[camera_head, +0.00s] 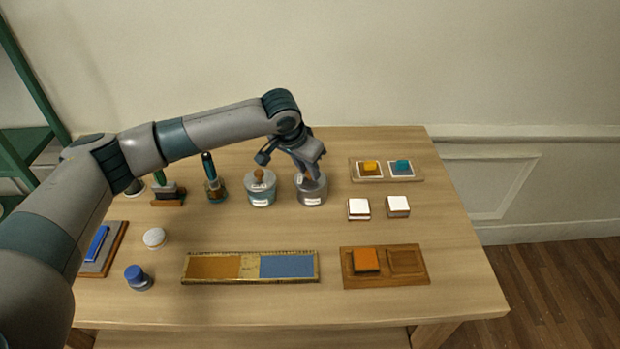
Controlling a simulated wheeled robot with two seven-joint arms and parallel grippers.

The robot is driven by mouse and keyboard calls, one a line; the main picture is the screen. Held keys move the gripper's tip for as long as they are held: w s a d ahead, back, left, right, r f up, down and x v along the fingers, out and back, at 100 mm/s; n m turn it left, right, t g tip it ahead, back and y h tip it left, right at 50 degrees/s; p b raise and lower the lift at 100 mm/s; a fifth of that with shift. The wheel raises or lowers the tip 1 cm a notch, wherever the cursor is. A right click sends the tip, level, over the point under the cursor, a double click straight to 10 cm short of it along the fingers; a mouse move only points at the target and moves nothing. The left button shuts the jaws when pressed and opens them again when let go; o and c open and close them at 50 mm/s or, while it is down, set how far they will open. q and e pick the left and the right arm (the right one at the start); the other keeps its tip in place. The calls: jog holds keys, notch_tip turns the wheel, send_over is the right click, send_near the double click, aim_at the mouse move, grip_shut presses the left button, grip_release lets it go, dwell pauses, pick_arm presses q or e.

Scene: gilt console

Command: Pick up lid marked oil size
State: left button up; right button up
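Two lidded jars stand side by side at the back middle of the table. The left jar (262,190) is blue-grey with a lid bearing a wooden knob (259,175) and a pale label. The right jar (312,190) is greyer, with a pale label and a lid with an orange-brown knob, partly hidden by my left gripper. The label writing is too small to read. My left gripper (309,172) is pointed down at the right jar's lid, its fingertips around or just above the knob. Whether it grips the knob cannot be told. My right gripper is out of view.
A bottle (215,188) and a dark block on a wooden stand (168,197) are left of the jars. A tray (391,179) with coloured pieces and two white blocks are right. In front lie a two-colour panel (249,281) and a wooden tray (384,281) with an orange block.

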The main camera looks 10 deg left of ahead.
pick_arm(q)
grip_shut()
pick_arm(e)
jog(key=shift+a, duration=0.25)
pick_arm(q)
jog(key=shift+r, duration=0.1)
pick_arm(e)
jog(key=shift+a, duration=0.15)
pick_arm(q)
jog(key=shift+r+b, duration=0.35)
jog(key=shift+r, duration=0.1)
jog(key=r, duration=0.1)
jog(key=d+r+b, duration=0.1)
jog(key=r, duration=0.1)
jog(key=shift+s+r, duration=0.1)
jog(key=shift+r, duration=0.05)
jog(key=s+d+r+b, duration=0.3)
jog(key=d+r, duration=0.3)
jog(key=d, duration=0.4)
jog(key=shift+r, duration=0.35)
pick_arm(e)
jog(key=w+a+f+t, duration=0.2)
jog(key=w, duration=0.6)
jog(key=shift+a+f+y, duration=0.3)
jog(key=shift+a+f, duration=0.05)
